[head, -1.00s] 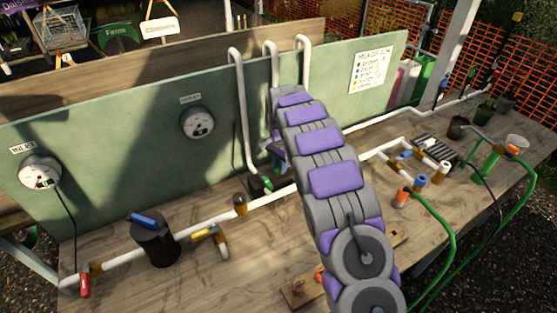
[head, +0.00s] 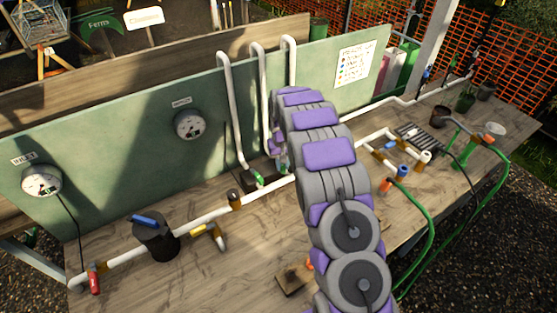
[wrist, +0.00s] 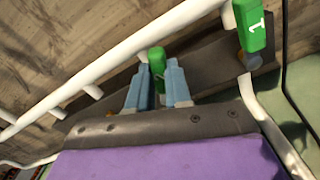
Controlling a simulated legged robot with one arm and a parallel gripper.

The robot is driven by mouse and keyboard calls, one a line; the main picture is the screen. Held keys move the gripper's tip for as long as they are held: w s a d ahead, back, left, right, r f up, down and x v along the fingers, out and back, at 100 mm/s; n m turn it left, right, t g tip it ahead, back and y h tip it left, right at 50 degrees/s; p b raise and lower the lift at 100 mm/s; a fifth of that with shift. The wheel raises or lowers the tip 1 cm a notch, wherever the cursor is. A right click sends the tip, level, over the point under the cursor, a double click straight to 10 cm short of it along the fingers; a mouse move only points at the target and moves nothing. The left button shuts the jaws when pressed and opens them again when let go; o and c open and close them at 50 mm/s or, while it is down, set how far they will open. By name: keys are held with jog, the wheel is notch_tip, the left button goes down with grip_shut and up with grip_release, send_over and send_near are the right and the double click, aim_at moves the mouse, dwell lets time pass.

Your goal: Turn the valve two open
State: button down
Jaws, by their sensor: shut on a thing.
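In the wrist view my gripper (wrist: 157,68) has its two blue-grey fingers on either side of a green valve handle (wrist: 156,58) and is shut on it. Any number on this handle is hidden from view. Another green handle, marked 1 (wrist: 251,25), stands at the upper right of the wrist view, apart from the fingers. In the head view a green handle (head: 257,179) shows at the foot of the white pipes, left of my arm. My gripper is mostly hidden behind my arm there.
White pipes (head: 260,110) rise against the green panel (head: 110,135), which carries round gauges (head: 189,125). A blue-handled valve (head: 146,221), yellow handle (head: 204,230) and red handle (head: 94,279) lie to the left. Green hoses (head: 431,230) lie right. The wooden bench top (head: 225,280) has bare room in front.

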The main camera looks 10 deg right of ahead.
jog(key=shift+w+d+n+p, duration=0.1)
jog(key=shift+d+n+p, duration=0.3)
jog(key=shift+n, duration=0.6)
jog(key=shift+w+d+n+p, duration=0.1)
jog(key=shift+d+n+p, duration=0.3)
jog(key=shift+n, duration=0.6)
jog(key=shift+d, duration=0.1)
jog(key=c, duration=1)
grip_release()
jog(key=shift+c, duration=0.2)
notch_tip(320, 180, up, 17)
jog(key=p, duration=0.1)
jog(key=shift+r, duration=0.15)
